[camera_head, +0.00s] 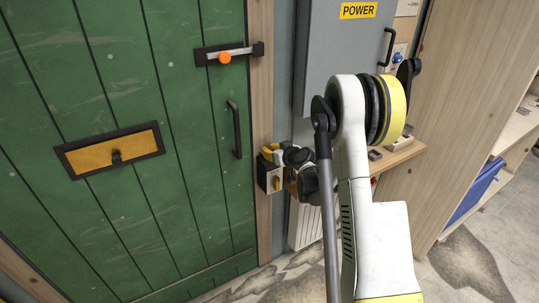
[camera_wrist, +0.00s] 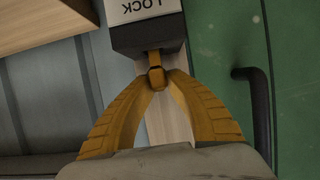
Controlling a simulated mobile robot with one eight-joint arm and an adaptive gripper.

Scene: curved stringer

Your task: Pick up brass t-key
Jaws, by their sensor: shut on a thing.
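The brass t-key (camera_wrist: 155,59) shows in the wrist view as a small brass piece at the edge of the dark lock box (camera_wrist: 146,36), which has a white LOCK label. My gripper (camera_wrist: 158,80) has its two yellow-brown fingers shut on the key's near end. The key still touches or sits in the box; I cannot tell how deep. In the head view, my gripper (camera_head: 270,154) is at the top of the lock box (camera_head: 270,179) on the door frame. The key is hidden or too small to tell apart there.
A green plank door (camera_head: 190,150) with a black handle (camera_head: 234,128) and a latch with an orange knob (camera_head: 224,57) is left of the lock box. A grey POWER cabinet (camera_head: 338,50) hangs above right. A small wooden shelf (camera_head: 405,152) juts out at the right.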

